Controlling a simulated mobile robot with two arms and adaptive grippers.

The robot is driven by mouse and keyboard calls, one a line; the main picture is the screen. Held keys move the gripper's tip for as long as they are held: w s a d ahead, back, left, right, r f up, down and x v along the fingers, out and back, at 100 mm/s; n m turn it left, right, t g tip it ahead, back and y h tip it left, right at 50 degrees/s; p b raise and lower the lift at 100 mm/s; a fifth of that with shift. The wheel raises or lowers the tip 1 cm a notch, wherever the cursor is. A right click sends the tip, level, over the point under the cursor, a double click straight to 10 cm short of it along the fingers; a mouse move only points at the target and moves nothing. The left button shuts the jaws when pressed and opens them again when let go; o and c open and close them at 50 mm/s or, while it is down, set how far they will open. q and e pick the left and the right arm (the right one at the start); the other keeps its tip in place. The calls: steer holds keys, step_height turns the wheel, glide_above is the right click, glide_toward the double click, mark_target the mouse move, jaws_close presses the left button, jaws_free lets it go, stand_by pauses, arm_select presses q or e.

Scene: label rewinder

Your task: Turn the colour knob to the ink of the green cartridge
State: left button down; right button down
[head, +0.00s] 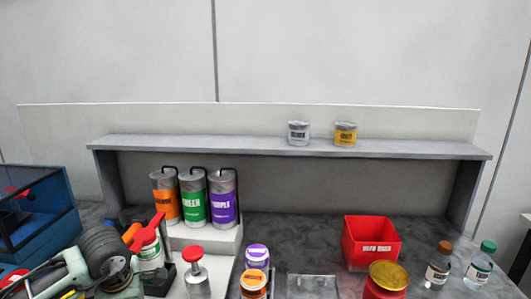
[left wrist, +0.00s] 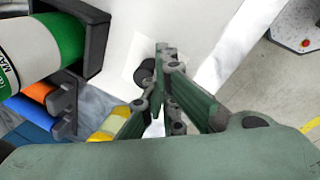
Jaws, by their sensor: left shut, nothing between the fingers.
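The green cartridge (head: 193,201) stands upright between an orange cartridge (head: 165,199) and a purple cartridge (head: 222,199) on a white stepped block. In the left wrist view, my left gripper (left wrist: 163,50) is shut and empty, its tips over a white surface. A small dark round part (left wrist: 145,72) is close beside its fingers. I cannot tell whether it is the colour knob or whether they touch. A green cylinder with a white label (left wrist: 32,48) sits in a dark bracket at the upper left. In the head view, the gripper tips are not clearly visible.
A red-topped metal post (head: 193,256) stands before the cartridges. A blue box (head: 38,222) is at the left. Jars, a red bin (head: 370,240) and two bottles stand at the right. A raised shelf (head: 240,146) holds two small containers. Bare worktop shows between the white block and bin.

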arm_select(q)
steer(key=shift+s, duration=0.1)
steer(key=shift+s+d, duration=0.15)
steer(key=shift+s, duration=0.1)
step_height(320, 180, up, 6)
steer(key=p, duration=0.3)
